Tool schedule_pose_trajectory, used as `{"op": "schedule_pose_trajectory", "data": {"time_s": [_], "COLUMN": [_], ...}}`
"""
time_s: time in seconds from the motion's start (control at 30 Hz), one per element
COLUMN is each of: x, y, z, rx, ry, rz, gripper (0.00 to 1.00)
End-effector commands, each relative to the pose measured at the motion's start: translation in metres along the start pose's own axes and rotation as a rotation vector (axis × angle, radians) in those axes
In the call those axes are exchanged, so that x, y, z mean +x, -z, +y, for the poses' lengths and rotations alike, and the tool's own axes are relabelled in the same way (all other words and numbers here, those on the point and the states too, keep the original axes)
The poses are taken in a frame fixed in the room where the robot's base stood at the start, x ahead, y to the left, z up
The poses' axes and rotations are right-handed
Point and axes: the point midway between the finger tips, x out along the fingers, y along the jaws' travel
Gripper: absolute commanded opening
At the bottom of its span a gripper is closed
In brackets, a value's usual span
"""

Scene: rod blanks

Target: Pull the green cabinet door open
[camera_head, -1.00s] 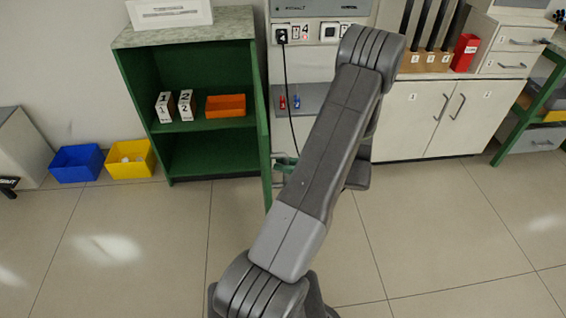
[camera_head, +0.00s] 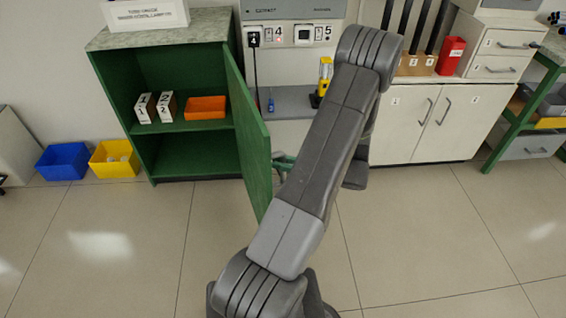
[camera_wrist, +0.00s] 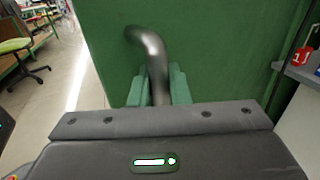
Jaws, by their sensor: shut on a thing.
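The green cabinet (camera_head: 107,92) stands against the wall at the left of the head view, with its inside exposed. Its green door (camera_head: 247,125) stands swung out on the right side, and its outer face fills much of the wrist view (camera_wrist: 220,50). A curved metal handle (camera_wrist: 150,45) sticks out from the door. My gripper (camera_wrist: 159,85) has its green fingers closed around the lower part of this handle. In the head view my arm hides most of the gripper.
White blocks (camera_head: 146,108) and an orange bin (camera_head: 205,108) sit on the cabinet shelf. Blue (camera_head: 63,162) and yellow (camera_head: 114,159) bins stand on the floor at left. White cabinets (camera_head: 425,122) are at right. The tiled floor in front is clear.

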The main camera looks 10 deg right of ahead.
Motion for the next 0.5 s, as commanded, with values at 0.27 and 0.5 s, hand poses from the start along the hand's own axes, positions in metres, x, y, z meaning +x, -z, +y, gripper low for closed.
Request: {"op": "schedule_pose_trajectory", "data": {"time_s": [0.27, 0.5], "x": [-0.0007, -0.0004], "y": [0.0013, 0.0006], "z": [0.0015, 0.0005], "rx": [0.003, 0.001], "ry": [-0.002, -0.001], "rz": [0.002, 0.001], "gripper": [0.28, 0.35]}}
